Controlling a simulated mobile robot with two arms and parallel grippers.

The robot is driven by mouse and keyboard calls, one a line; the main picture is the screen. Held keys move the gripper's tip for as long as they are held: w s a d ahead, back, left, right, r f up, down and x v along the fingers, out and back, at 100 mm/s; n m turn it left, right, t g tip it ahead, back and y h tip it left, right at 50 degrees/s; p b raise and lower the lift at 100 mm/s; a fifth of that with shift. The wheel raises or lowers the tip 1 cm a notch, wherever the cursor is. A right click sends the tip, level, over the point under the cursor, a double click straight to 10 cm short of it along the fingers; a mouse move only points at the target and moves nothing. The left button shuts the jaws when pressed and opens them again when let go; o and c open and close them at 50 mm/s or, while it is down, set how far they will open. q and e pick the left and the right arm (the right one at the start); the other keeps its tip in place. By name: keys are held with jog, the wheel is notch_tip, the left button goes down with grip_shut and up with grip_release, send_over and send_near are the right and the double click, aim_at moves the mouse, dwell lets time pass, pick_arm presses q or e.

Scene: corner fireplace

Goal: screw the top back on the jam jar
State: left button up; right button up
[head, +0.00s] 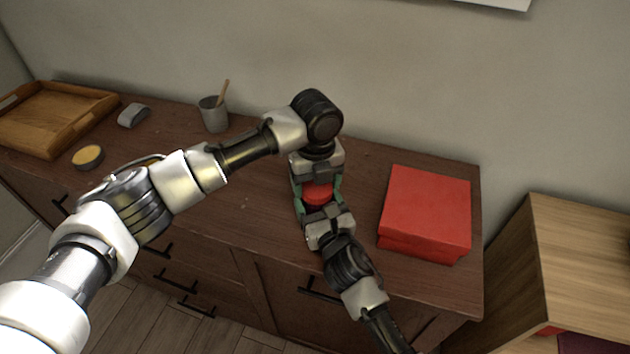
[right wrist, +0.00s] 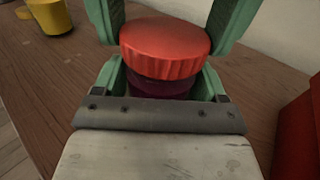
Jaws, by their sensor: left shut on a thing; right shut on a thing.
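The jam jar shows in the right wrist view as a dark purple body (right wrist: 165,88) under a red ribbed top (right wrist: 165,48). The top also shows in the head view (head: 318,193), between my two grippers. My left gripper (head: 318,190) reaches down from the wall side, shut on the red top, with its green fingers on either side. My right gripper (right wrist: 165,82) comes from the front, shut on the jar body below the top. The top sits over the jar; I cannot tell how tightly it is threaded. Most of the jar body is hidden.
A red box (head: 426,212) stands close on the right of the dresser top (head: 240,215). A grey cup (head: 214,114) with a stick, a grey object (head: 134,115), a yellow-topped tin (head: 88,157) and a wooden tray (head: 60,115) lie left. A yellow container (right wrist: 50,16) shows in the right wrist view.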

pick_arm(q)
jog(key=m, duration=0.6)
jog(key=shift+d, duration=0.15)
jog(key=m, duration=0.7)
jog(key=shift+d, duration=0.1)
jog(key=o, duration=0.9)
jog(key=shift+r, duration=2.25)
jog(key=shift+n, duration=0.3)
jog(key=shift+c, duration=0.5)
